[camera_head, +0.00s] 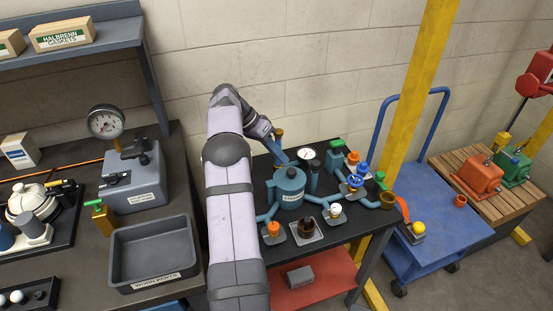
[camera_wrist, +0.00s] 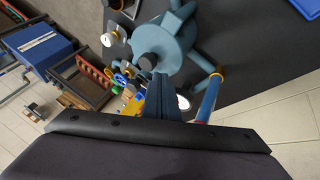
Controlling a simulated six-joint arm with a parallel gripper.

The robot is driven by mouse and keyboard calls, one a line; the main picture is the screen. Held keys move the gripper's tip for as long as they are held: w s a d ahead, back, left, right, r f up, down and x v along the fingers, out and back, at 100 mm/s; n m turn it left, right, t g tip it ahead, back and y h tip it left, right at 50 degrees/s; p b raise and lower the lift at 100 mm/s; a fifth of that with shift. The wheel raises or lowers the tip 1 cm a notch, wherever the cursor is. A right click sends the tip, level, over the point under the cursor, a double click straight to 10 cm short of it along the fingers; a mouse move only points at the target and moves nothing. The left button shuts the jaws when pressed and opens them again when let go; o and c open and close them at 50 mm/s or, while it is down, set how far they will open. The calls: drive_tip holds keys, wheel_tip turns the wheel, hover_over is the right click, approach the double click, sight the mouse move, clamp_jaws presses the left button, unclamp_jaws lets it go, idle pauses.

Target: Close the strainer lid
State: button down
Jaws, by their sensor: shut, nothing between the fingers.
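The strainer (camera_head: 288,190) is a round teal-blue vessel with a label, standing among pipes on the dark table. A flat teal top, seemingly its lid, lies level over the body, with a dark knob (camera_head: 291,172) at its middle. I cannot tell if it is fully seated. In the wrist view, the strainer (camera_wrist: 178,45) and the dark knob (camera_wrist: 149,62) show just beyond the fingers. My gripper (camera_head: 287,161) is just behind the strainer, near the top's back edge. Its blue fingers (camera_wrist: 160,82) are together and hold nothing. I cannot tell if they touch the top.
A white-faced gauge (camera_head: 307,154) and valves with coloured handwheels (camera_head: 355,181) crowd the strainer's right side. An orange-capped fitting (camera_head: 273,228) and a black-capped fitting (camera_head: 307,225) stand in front. A grey tray (camera_head: 155,220) sits on the left bench. A blue cart (camera_head: 440,230) stands right.

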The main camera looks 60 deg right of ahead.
drive_tip(key=shift+v, duration=2.85)
drive_tip(key=shift+a, duration=0.1)
drive_tip(key=w+a+r+n+t+y+p, duration=0.1)
drive_tip(key=w+a+n+t+y, duration=0.3)
drive_tip(key=a, duration=0.8)
drive_tip(key=w+a+r+t+p, duration=0.1)
drive_tip(key=w+a+r, duration=0.1)
drive_tip(key=w+a, duration=0.7)
drive_tip(key=w+a+r+n+t+y+p, duration=0.1)
drive_tip(key=w+a+n+t+y+p, duration=0.15)
drive_tip(key=a, duration=1.15)
drive_tip(key=s+a+f+n+b, duration=0.1)
drive_tip(key=s+a+f+n, duration=0.25)
drive_tip(key=a, duration=0.45)
drive_tip(key=s+a+f+n+b, duration=0.1)
drive_tip(key=s+a+f+n, duration=0.2)
drive_tip(key=a, duration=0.5)
drive_tip(key=s+f+n+h+b, duration=0.2)
drive_tip(key=s+f+n, duration=0.3)
drive_tip(key=s+n, duration=0.4)
drive_tip(key=shift+s+n+g+h, duration=0.35)
drive_tip(key=shift+g+h, duration=0.1)
drive_tip(key=shift+h, duration=0.4)
